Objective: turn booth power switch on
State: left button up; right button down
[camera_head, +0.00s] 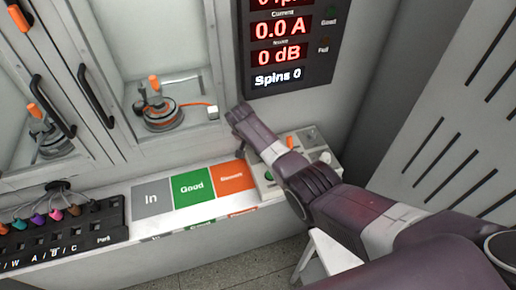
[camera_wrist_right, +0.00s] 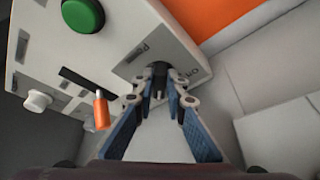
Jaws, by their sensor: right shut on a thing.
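The power switch (camera_wrist_right: 159,70) is a small dark lever on the pale control box (camera_wrist_right: 125,45), beside printed lettering that reads as "Power". My right gripper (camera_wrist_right: 163,88) has its two blue-padded fingers closed in around this switch, with the tips at the box face. Whether the switch stands at on or off cannot be made out. In the head view the control box (camera_head: 318,144) is partly covered by my right arm, which hides the switch and the fingertips. My left gripper is not in view.
The box also carries a green button (camera_wrist_right: 83,15), an orange lever (camera_wrist_right: 101,112) and a white knob (camera_wrist_right: 38,101). A lit display (camera_head: 284,55) reads 0.0 A, 0 dB and Spins 0. A motor (camera_head: 160,112) sits inside the booth. In, Good and orange mats line the shelf.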

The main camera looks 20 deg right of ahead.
jog(key=c, duration=1.9)
grip_release()
jog(key=shift+c, duration=0.2)
jog(key=shift+r, duration=0.1)
jog(key=v, duration=1.1)
jog(key=shift+s+a+r, duration=0.15)
jog(key=shift+a+r, duration=0.05)
jog(key=shift+r, duration=0.15)
